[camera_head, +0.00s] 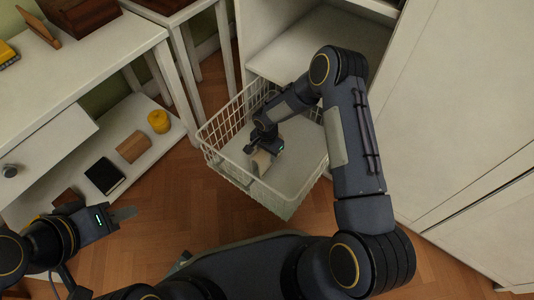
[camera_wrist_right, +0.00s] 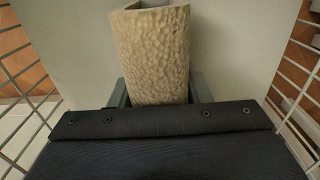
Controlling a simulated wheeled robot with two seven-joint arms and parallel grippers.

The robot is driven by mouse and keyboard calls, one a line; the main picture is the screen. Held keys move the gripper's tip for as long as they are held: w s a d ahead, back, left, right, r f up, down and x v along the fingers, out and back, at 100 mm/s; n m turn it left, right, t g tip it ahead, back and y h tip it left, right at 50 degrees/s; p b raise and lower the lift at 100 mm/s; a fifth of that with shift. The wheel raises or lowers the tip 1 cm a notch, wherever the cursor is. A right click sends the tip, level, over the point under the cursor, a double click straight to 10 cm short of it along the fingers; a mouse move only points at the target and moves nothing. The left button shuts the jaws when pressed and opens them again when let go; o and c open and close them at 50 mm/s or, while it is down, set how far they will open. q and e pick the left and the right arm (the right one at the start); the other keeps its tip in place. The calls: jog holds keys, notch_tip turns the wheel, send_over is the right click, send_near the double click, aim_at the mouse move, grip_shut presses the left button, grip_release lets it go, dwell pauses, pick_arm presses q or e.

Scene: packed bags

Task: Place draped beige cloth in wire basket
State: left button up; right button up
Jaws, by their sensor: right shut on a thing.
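The white wire basket (camera_head: 206,140) stands on the wooden floor in the head view. Its wire sides also show at both edges of the right wrist view (camera_wrist_right: 296,68). My right gripper (camera_head: 261,160) reaches down inside the basket. It is shut on the beige cloth (camera_wrist_right: 154,50), which has a bumpy texture and stands up folded between the fingers in the right wrist view. In the head view only a small pale piece of the cloth (camera_head: 262,162) shows below the gripper. My left gripper (camera_head: 122,214) is at the lower left, away from the basket; its finger gap is unclear.
A white desk with a lower shelf (camera_head: 70,165) stands at the left, holding a black box (camera_head: 104,176), a brown block (camera_head: 132,146) and a yellow pot (camera_head: 159,121). A white cabinet (camera_head: 460,110) is at the right. Open floor lies in front of the basket.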

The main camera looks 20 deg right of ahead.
jog(key=shift+f, duration=0.1)
jog(key=o, duration=1)
